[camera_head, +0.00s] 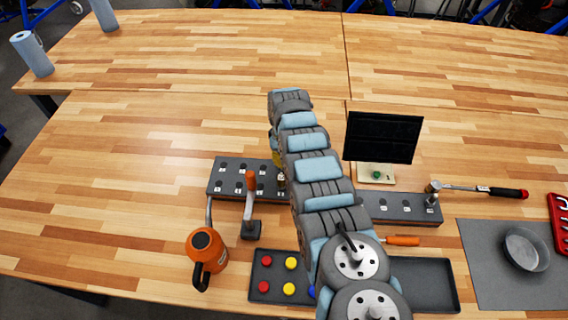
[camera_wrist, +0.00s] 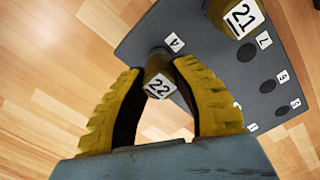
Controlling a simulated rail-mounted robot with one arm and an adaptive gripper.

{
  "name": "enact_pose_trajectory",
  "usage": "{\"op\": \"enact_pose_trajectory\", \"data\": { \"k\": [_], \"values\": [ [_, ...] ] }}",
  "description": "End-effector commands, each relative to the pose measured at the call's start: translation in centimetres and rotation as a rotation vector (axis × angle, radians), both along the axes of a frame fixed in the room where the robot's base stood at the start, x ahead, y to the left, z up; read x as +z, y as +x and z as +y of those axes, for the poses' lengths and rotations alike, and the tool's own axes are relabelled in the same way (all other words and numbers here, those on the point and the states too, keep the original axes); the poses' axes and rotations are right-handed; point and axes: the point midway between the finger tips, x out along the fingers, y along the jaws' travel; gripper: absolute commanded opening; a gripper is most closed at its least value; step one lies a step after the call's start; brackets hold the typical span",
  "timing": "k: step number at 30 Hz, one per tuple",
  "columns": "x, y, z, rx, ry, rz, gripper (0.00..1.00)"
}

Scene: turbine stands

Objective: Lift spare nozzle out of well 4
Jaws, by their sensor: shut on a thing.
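The spare nozzle (camera_wrist: 158,78), a brownish-yellow piece with a tag reading 22, is between the yellow fingers of my gripper (camera_wrist: 158,68) in the wrist view. My gripper is shut on it. The nozzle is beside the label 4 on the dark grey well block (camera_wrist: 150,32). I cannot tell whether its lower end is still inside the well. Another nozzle (camera_wrist: 222,14), tagged 21, stands near label 7. In the head view the block (camera_head: 228,180) lies left of my arm, which hides most of my gripper.
An upright orange-topped tool (camera_head: 250,200) and an orange can (camera_head: 205,258) stand in front of the block. A black panel (camera_head: 383,137) and a second well block (camera_head: 400,208) are to the right. A tray (camera_head: 440,283) with coloured discs lies in front.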

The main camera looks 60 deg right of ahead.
Motion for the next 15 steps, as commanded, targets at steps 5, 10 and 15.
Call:
{"op": "enact_pose_trajectory", "data": {
  "k": [5,10,15],
  "values": [
    [0.02,0.0,0.02,0.0,0.0,0.0,0.0],
    [0.32,0.0,0.03,0.0,0.001,0.0,0.0],
    [0.67,-0.01,0.02,0.0,0.0,0.0,0.0]
  ]
}}
